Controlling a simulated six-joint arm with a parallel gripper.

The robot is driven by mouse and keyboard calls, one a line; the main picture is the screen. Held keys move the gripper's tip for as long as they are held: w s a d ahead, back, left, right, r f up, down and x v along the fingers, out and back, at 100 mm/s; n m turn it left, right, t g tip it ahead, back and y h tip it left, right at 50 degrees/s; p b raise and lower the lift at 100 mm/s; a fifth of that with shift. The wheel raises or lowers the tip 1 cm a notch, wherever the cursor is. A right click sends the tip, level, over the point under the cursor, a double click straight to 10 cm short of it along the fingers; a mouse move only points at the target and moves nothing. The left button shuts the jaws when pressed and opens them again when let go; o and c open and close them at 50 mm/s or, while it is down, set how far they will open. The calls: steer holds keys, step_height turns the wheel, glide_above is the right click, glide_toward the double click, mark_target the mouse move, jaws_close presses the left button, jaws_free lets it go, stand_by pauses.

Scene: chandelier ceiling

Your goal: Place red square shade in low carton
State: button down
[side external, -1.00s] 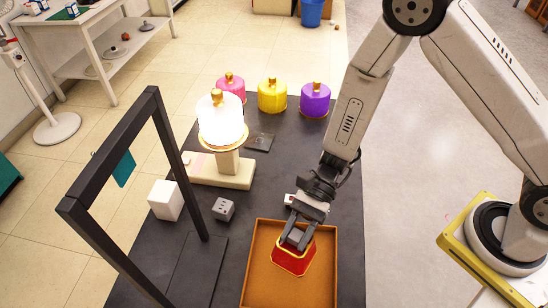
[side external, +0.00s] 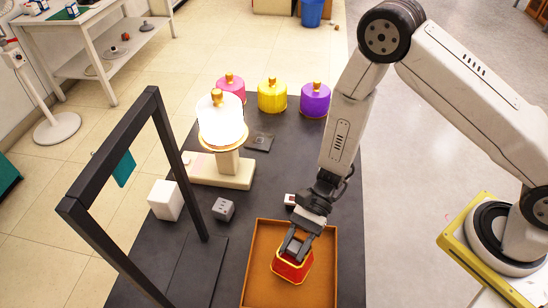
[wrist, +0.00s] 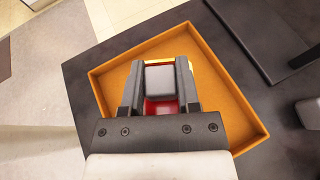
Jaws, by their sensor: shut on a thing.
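The red square shade (side external: 292,269) has gold edging and is over the low orange-brown carton (side external: 262,294) in the side view. My gripper (side external: 295,249) points down and is shut on the top of the shade. In the wrist view my gripper (wrist: 160,85) has a finger on each side of a grey block, with the red shade (wrist: 162,107) showing below it. The carton (wrist: 107,92) surrounds the shade in that view. I cannot tell whether the shade touches the carton floor.
A lit white lamp (side external: 221,122) stands behind the carton. Pink (side external: 231,86), yellow (side external: 272,95) and purple (side external: 315,100) shades stand at the table's back. A black frame (side external: 176,165), white cube (side external: 165,200) and grey cube (side external: 223,209) are to the left.

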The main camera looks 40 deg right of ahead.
steer(key=shift+f, duration=1.4)
steer(key=shift+f, duration=0.1)
steer(key=shift+c, duration=1.6)
jaws_free()
steer(key=v, duration=1.2)
